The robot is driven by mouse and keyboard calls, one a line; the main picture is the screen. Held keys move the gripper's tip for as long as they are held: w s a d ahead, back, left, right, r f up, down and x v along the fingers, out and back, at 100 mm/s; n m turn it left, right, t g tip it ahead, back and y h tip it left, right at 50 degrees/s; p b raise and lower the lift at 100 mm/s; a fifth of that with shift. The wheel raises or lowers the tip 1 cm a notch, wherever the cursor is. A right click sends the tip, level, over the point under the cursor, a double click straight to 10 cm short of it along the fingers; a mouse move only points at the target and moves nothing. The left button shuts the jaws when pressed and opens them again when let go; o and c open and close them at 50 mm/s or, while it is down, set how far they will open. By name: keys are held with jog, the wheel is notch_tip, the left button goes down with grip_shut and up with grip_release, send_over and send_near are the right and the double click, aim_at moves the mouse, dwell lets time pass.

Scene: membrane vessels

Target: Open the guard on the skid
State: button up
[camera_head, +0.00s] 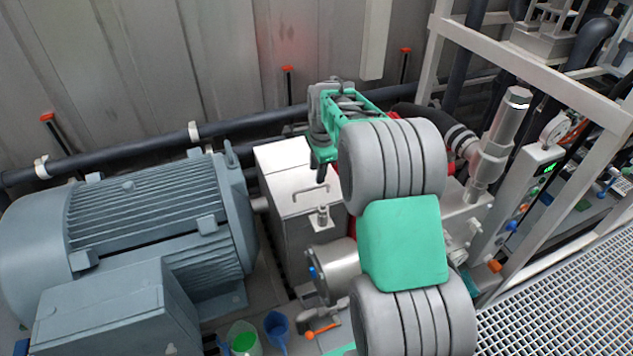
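The guard appears to be the metal box (283,172) between the motor and the pump, with a flat grey lid and a thin bent handle (297,192) on top. The lid looks closed. My gripper (321,177) points down just above and right of the handle, seemingly apart from it. Its fingers are small, dark and seen edge-on, so their opening cannot be read. My green and grey arm hides the right side of the box and part of the pump.
A large grey-blue motor (145,215) stands left of the box. A steel pump part (335,268) stands below it, and a blue scoop (277,328) and a green-filled container (244,340) lie in front. A white frame (535,72) and control panel (527,195) stand right. Grating (570,300) is clear.

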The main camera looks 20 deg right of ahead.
aim_at(316, 186)
jog(key=f, duration=0.3)
jog(key=w+f, duration=0.1)
jog(key=f, duration=0.2)
jog(key=shift+w+p, duration=0.1)
jog(key=shift+p, duration=0.2)
jog(key=shift+r, duration=0.1)
jog(key=shift+c, duration=0.5)
grip_shut()
dwell(0.3)
